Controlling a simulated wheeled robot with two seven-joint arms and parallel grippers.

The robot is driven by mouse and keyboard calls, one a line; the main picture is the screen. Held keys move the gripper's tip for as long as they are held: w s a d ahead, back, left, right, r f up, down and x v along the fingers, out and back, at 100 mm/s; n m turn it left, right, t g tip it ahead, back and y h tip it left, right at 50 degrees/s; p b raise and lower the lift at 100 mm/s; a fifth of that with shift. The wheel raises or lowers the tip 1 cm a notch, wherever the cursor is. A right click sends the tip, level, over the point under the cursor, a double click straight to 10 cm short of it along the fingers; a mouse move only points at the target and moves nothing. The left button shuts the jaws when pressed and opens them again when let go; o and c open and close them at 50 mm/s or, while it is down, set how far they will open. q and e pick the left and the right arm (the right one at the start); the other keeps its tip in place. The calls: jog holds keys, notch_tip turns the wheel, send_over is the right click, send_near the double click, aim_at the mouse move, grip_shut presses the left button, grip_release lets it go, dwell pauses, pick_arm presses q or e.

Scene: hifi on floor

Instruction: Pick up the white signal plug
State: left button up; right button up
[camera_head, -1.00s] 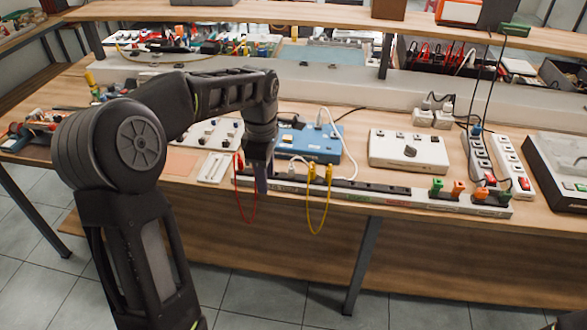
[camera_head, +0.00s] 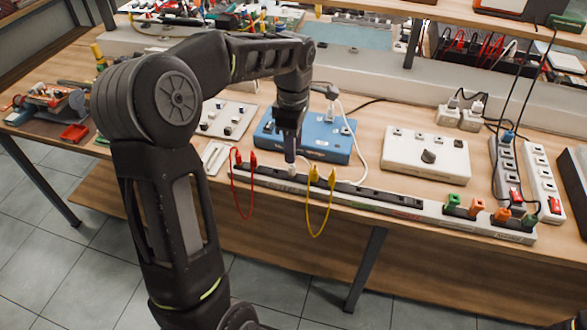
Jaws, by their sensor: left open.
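The white signal plug (camera_head: 291,171) sits low on the long grey socket strip (camera_head: 405,206) at the bench's front edge, between the red and yellow leads. It is small and partly hidden by my left gripper. My left gripper (camera_head: 290,157) points down right at the plug, its tips at or just above it. The fingers are seen nearly edge-on, and I cannot tell whether they touch the plug. The gripper counts as open. My right gripper is out of view.
A red lead (camera_head: 239,192) and a yellow lead (camera_head: 321,206) hang close on either side. A blue box (camera_head: 328,141) with a white cable (camera_head: 361,153) stands behind. A white box (camera_head: 425,155) and power strips (camera_head: 541,181) are to the right.

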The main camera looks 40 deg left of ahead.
aim_at(292, 166)
pick_arm(q)
jog(key=shift+f, duration=1.25)
jog(key=shift+f, duration=0.1)
jog(key=shift+f+p, duration=0.3)
jog(key=shift+p, duration=0.1)
jog(key=f, duration=0.1)
jog(key=f+p, duration=0.1)
jog(key=f, duration=0.1)
jog(key=shift+s+a+f, duration=0.1)
jog(key=shift+a+f, duration=0.1)
jog(key=shift+f, duration=0.5)
jog(key=shift+c, duration=0.4)
grip_shut()
